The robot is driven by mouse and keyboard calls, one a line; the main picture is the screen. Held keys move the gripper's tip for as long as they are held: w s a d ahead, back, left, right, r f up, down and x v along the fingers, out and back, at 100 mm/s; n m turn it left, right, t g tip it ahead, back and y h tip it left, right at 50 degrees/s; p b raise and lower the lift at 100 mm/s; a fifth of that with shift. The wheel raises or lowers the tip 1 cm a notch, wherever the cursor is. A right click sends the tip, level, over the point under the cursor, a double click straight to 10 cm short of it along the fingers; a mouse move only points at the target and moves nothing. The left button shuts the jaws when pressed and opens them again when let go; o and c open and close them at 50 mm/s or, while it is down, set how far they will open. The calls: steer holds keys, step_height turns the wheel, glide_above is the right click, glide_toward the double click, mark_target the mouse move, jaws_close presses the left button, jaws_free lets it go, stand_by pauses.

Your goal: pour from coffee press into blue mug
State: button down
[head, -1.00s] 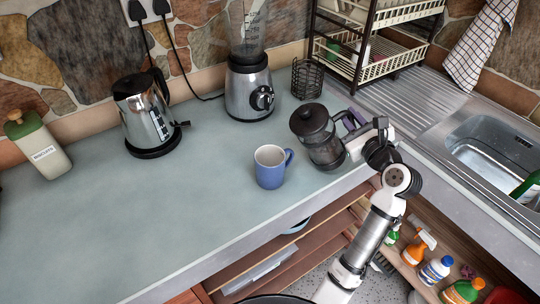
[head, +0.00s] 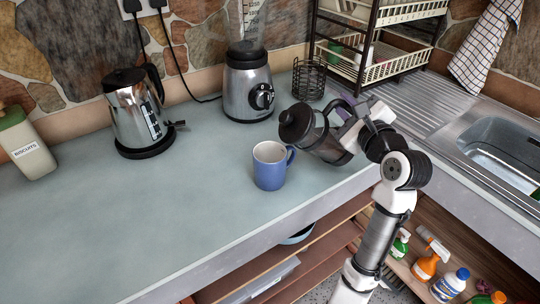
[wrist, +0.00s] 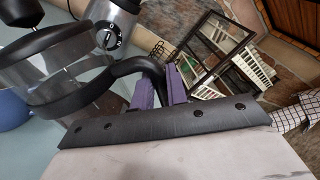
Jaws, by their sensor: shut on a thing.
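The coffee press (head: 318,134) has a black lid and a clear body with a dark frame. It is tilted to the left, its lid end toward the blue mug (head: 269,166). The mug stands upright on the counter, its handle on the right. My gripper (head: 358,116) is shut on the press's black handle; in the wrist view the purple finger pads (wrist: 160,86) are at the handle. The lid is near the mug's upper right, apart from it. The mug also shows blurred at the left of the wrist view (wrist: 12,110).
A blender (head: 249,85) and a wire holder (head: 309,78) stand behind the press. A kettle (head: 136,112) and a biscuit jar (head: 25,145) are to the left. A dish rack (head: 375,55) and a sink (head: 500,150) are to the right. The front left counter is clear.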

mark_target(333, 102)
steer(key=shift+s+a+r+n+b, duration=0.1)
steer(key=shift+a+r+n+b, duration=0.1)
steer(key=shift+n+b, duration=0.4)
steer(key=shift+s+a+r+n+b, duration=0.25)
steer(key=shift+a+r+n+b, duration=0.5)
steer(key=shift+r+b, duration=0.25)
steer(key=shift+s+a+r+n+b, duration=0.2)
steer(key=shift+a+r+n+b, duration=0.35)
steer(key=shift+r+n+b, duration=0.45)
stand_by(1.2)
steer(key=shift+s+a+r+n+p, duration=0.15)
steer(key=shift+a+n+p, duration=0.05)
steer(key=shift+a, duration=0.25)
steer(key=shift+s+a+r+n+p, duration=0.15)
steer(key=shift+a, duration=0.25)
stand_by(1.1)
